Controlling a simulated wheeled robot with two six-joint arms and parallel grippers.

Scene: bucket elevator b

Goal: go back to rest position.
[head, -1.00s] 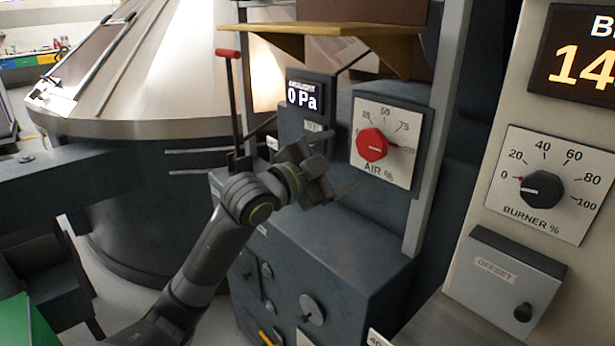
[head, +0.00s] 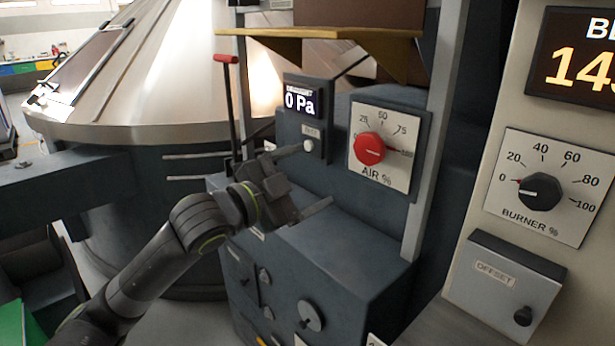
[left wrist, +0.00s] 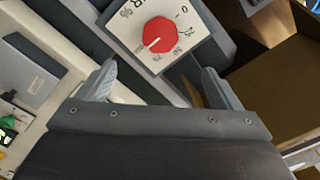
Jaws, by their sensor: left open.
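My left gripper (head: 314,178) is open and empty in the head view, above the dark cabinet and to the lower left of the air dial. Its fingers are spread, the upper one near the small white button under the 0 Pa display (head: 301,100). The red air knob (head: 369,149) sits on a white plate, its pointer toward 100. In the left wrist view, the red knob (left wrist: 160,35) shows beyond the two spread fingers, apart from them. My right gripper is in neither view.
A red-handled lever (head: 228,100) stands behind my left arm. A yellow shelf (head: 320,33) overhangs the display. The burner panel (head: 550,186) and offset box (head: 505,285) are at the right. A large metal vessel (head: 150,75) stands at the left.

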